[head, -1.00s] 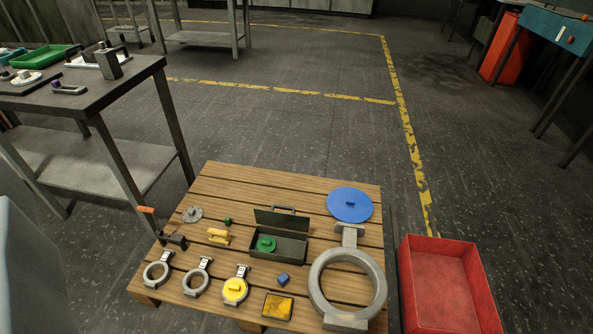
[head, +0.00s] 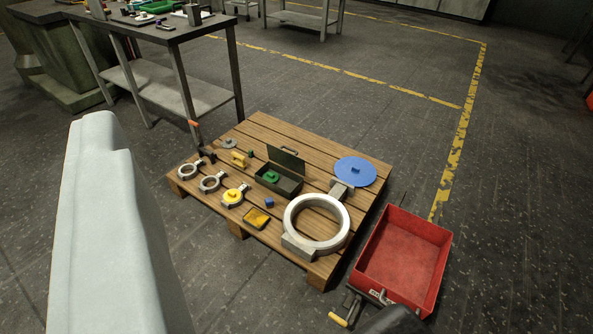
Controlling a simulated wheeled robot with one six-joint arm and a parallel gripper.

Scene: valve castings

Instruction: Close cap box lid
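The cap box (head: 292,187) is a small dark green box on a wooden pallet, near its middle. Its lid (head: 287,158) stands open, raised at the back edge, with a handle on its top. A round green cap (head: 271,177) lies inside the box at the left. The rest of the box's inside is hard to make out. My gripper does not show clearly in this view. A large pale part of mine fills the left foreground, away from the box.
A dark, yellow-tipped item (head: 342,319) is below the bin. A workbench (head: 160,36) stands behind left.

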